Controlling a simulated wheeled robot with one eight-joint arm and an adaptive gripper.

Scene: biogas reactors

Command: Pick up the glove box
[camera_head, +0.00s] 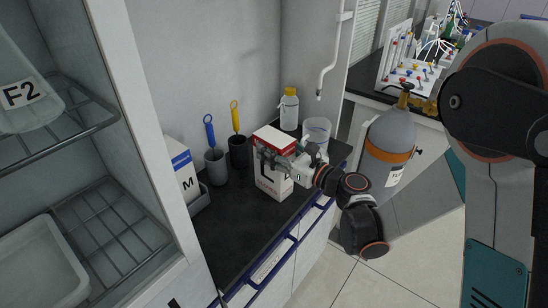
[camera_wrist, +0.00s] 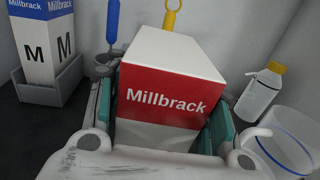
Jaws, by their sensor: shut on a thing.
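The glove box (camera_head: 272,181) is a white carton with a red band and a large black letter on its front. It stands upright on the dark counter in the head view. In the wrist view the box (camera_wrist: 168,100) fills the middle, with "Millbrack" on its red band. My gripper (camera_head: 276,161) is at the upper part of the box. In the wrist view its two teal-padded fingers (camera_wrist: 160,130) lie along the left and right sides of the box, shut on it. The lower part of the box is hidden in the wrist view.
A second box marked M (camera_head: 183,172) stands in a grey holder to the left. Blue-handled (camera_head: 209,135) and yellow-handled (camera_head: 235,118) brushes stand in cups behind. A yellow-capped bottle (camera_head: 289,109) and a clear beaker (camera_head: 316,132) are close on the right.

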